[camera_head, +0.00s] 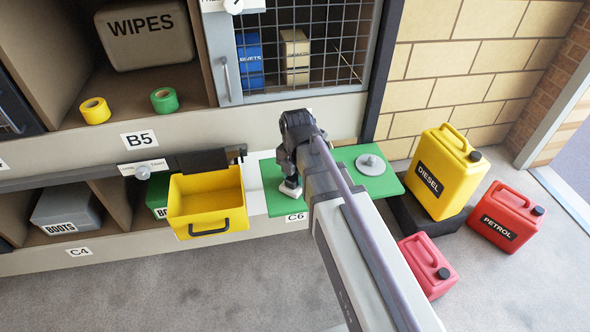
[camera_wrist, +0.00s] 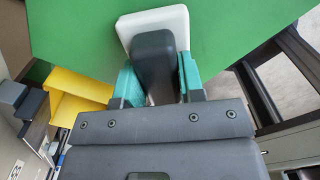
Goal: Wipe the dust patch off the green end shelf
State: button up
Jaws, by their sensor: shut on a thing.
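The green end shelf (camera_head: 268,190), labelled C6, runs under and to both sides of my arm in the head view. It fills the top of the wrist view (camera_wrist: 240,25). My gripper (camera_head: 291,178) is shut on the dark handle of a white-padded wiping tool (camera_head: 291,190). In the wrist view, teal fingertips (camera_wrist: 160,82) clasp that handle, and the white pad (camera_wrist: 127,25) lies against or just above the green surface. I cannot tell if it touches. No dust patch is clear to see; my arm hides part of the shelf.
A grey disc with a knob (camera_head: 370,164) sits on the shelf's right part. An open yellow bin (camera_head: 205,205) juts out left of the shelf. A yellow diesel can (camera_head: 442,180) and red petrol cans (camera_head: 506,217) stand at the right. A mesh door (camera_head: 300,45) is above.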

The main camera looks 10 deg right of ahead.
jog(key=shift+s+a, duration=0.1)
jog(key=shift+s, duration=2.75)
jog(key=shift+f, duration=0.1)
jog(key=shift+w+d, duration=0.2)
jog(key=shift+w, duration=5.3)
notch_tip(320, 180, up, 6)
jog(key=p, duration=0.6)
